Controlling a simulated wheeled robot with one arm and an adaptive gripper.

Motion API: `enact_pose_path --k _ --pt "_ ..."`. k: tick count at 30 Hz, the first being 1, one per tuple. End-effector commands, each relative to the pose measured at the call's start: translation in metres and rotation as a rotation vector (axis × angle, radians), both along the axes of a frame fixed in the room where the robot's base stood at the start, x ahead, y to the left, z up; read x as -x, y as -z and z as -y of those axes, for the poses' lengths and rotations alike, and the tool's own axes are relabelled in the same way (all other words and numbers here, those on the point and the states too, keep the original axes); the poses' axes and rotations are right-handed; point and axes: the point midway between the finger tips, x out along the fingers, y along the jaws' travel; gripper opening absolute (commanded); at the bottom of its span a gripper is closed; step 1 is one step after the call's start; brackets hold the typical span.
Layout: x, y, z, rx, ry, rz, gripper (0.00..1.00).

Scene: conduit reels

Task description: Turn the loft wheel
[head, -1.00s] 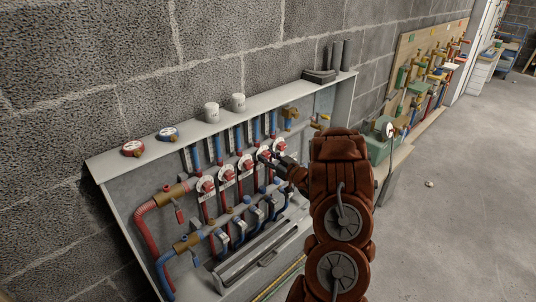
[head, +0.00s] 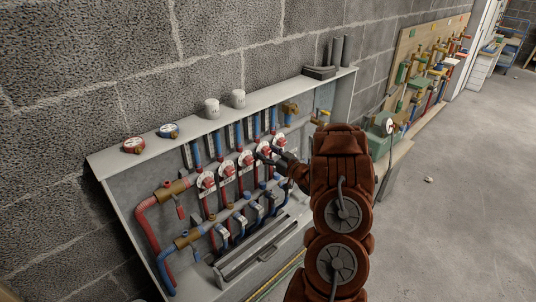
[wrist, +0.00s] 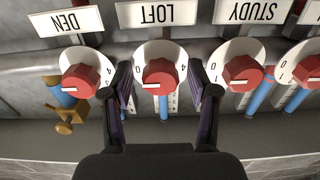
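The loft wheel (wrist: 160,74) is a red knob with a white pointer line on a white numbered dial. The LOFT label (wrist: 157,13) beside it reads upside down in the wrist view. My gripper (wrist: 161,88) is open, with one dark finger on each side of the loft wheel. Gaps show between the fingers and the knob, and I see no clear contact. In the head view the loft wheel (head: 264,147) is second from the right in the row, partly behind my gripper (head: 267,157).
The den wheel (wrist: 80,80) and study wheel (wrist: 242,72) sit close on either side. Red and blue pipes with valves (head: 182,242) lie lower on the panel. Open floor lies to the right.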

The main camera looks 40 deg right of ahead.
Motion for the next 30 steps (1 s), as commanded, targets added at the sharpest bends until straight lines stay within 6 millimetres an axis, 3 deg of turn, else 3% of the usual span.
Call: enact_pose_path --k 11,30 --pt "0.005 0.0 0.0 0.001 0.0 0.001 0.62" --pt "0.103 0.0 -0.001 0.002 0.002 -0.001 0.62"
